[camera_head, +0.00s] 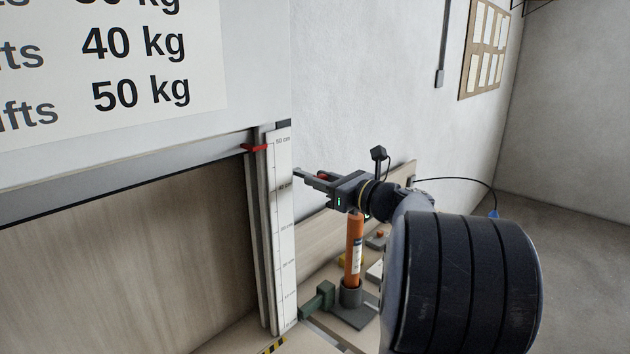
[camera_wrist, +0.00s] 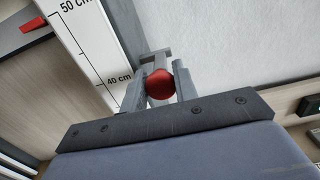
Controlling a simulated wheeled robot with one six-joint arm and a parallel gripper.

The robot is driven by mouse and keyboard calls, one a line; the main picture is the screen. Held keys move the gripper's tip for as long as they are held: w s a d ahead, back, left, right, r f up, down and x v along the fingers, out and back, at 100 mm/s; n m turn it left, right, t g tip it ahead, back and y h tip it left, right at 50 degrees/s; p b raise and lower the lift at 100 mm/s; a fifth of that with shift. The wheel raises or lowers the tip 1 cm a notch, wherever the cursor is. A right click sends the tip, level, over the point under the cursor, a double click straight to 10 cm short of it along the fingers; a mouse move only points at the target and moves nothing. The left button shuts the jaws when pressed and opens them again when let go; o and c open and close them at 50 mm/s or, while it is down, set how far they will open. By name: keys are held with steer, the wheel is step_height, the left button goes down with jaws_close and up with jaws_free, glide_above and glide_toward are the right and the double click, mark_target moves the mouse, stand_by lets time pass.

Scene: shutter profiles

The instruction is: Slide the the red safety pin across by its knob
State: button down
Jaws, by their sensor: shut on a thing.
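The red safety pin's round knob (camera_wrist: 160,84) sits between the two grey fingers of my gripper (camera_wrist: 160,78) in the wrist view. The fingers are shut on it from both sides. A grey metal bracket shows just beyond the knob, and the rest of the pin is hidden. In the head view my gripper (camera_head: 308,177) reaches left toward the ruler post (camera_head: 281,220), near its 40 cm mark.
A red pointer (camera_head: 254,147) stands near the ruler's 50 cm mark, beside the grey shutter bar (camera_head: 120,177). Below my gripper, an orange cylinder (camera_head: 354,245) stands in a dark base on the bench. A green block (camera_head: 318,298) lies near the ruler's foot.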

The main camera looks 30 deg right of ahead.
steer(key=shift+d, duration=0.15)
steer(key=c, duration=1.2)
jaws_free()
steer(key=shift+w+d, duration=0.1)
steer(key=shift+o, duration=0.2)
steer(key=b+v, duration=0.2)
steer(key=v, duration=0.9)
steer(key=shift+w+r, duration=0.1)
